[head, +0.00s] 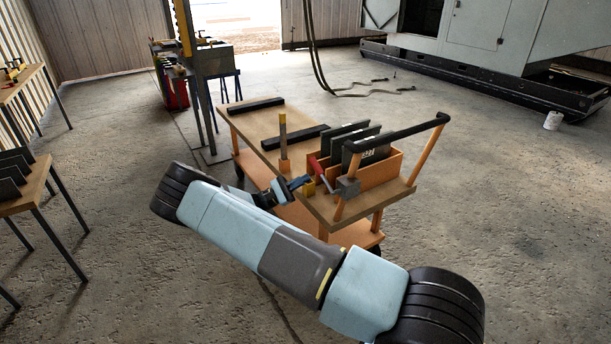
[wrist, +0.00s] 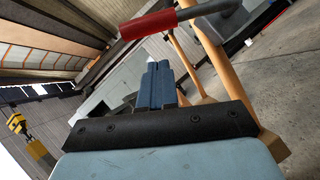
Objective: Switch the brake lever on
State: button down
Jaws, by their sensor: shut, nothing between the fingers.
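The brake lever has a red grip (head: 319,172) on a grey arm that runs to a grey block (head: 347,187) at the near corner of an orange cart's top. In the wrist view the red grip (wrist: 148,24) crosses the top of the picture, with its grey arm going right. My gripper (head: 303,181) is just left of the red grip in the head view. In the wrist view my gripper (wrist: 158,68) has its blue fingers together and empty, below the red grip. I cannot tell whether the fingertips touch it.
The wooden cart top (head: 258,121) carries black bars, an upright post (head: 283,142) and an orange rack (head: 381,170) of dark panels. A black push handle (head: 400,131) rises over the near right side. A table (head: 22,190) stands left. The floor right of the cart is clear.

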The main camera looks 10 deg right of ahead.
jog(key=v, duration=1)
jog(key=shift+r, duration=0.15)
jog(key=shift+s, duration=0.2)
